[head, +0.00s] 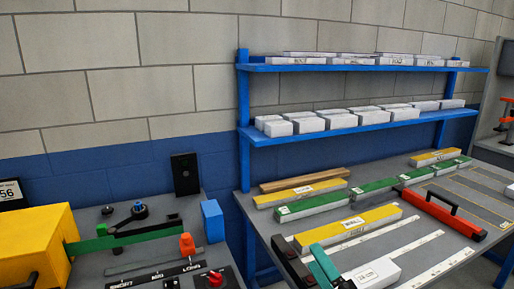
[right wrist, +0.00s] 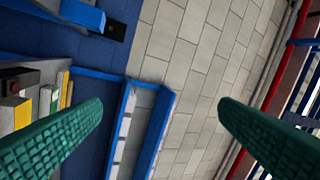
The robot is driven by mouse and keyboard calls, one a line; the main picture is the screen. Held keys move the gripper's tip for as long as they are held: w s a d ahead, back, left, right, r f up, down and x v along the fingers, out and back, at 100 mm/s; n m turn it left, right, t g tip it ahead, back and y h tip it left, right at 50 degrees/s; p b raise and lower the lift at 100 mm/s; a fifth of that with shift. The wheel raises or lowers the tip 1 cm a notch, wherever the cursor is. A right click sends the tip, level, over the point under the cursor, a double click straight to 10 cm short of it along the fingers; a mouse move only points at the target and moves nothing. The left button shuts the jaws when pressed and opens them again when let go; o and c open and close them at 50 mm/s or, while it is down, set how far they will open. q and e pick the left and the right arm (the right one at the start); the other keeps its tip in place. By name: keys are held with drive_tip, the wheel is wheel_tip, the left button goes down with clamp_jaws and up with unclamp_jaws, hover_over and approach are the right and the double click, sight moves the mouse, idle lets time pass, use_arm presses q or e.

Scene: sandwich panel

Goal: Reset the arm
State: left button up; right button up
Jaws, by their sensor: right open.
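My right gripper shows at the bottom of the head view as a teal finger (head: 323,264) above the front of the right bench; its other finger is not clear there. In the right wrist view both textured teal fingers stand wide apart (right wrist: 160,108), with nothing between them. Beyond them are the block wall (right wrist: 195,60) and the blue shelf (right wrist: 122,130), seen tilted. The gripper is open and empty. My left gripper does not show in either view.
The right bench (head: 262,232) carries yellow (head: 350,226) and green (head: 312,206) strips, a white block (head: 374,273) and a red tool with a black handle (head: 442,214). Blue shelves (head: 350,132) hold white blocks. A yellow box (head: 35,245) stands on the left bench.

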drive_tip(key=s+d+f+m+g+h, duration=0.35)
drive_tip(key=d+f+m+h, duration=0.2)
drive_tip(key=f+m, duration=0.3)
drive_tip(key=s+d+f+m+g+h, duration=0.35)
drive_tip(key=f+m+h, duration=0.3)
drive_tip(key=m, duration=0.35)
drive_tip(key=s+f+m+g+y, duration=0.1)
drive_tip(key=s+f+m+g, duration=0.3)
drive_tip(key=s, duration=0.5)
drive_tip(key=s+f+m+g+y, duration=0.2)
drive_tip(key=s+f+g, duration=0.35)
drive_tip(key=s, duration=0.35)
wheel_tip(320, 180, down, 27)
drive_tip(key=s+g, duration=0.1)
drive_tip(key=s, duration=0.1)
drive_tip(key=s+d+f+g, duration=0.1)
drive_tip(key=s+d+f, duration=0.1)
drive_tip(key=s+f, duration=1.3)
drive_tip(key=shift+s+f+h, duration=0.25)
drive_tip(key=shift+s+h, duration=0.05)
drive_tip(key=shift+s, duration=0.25)
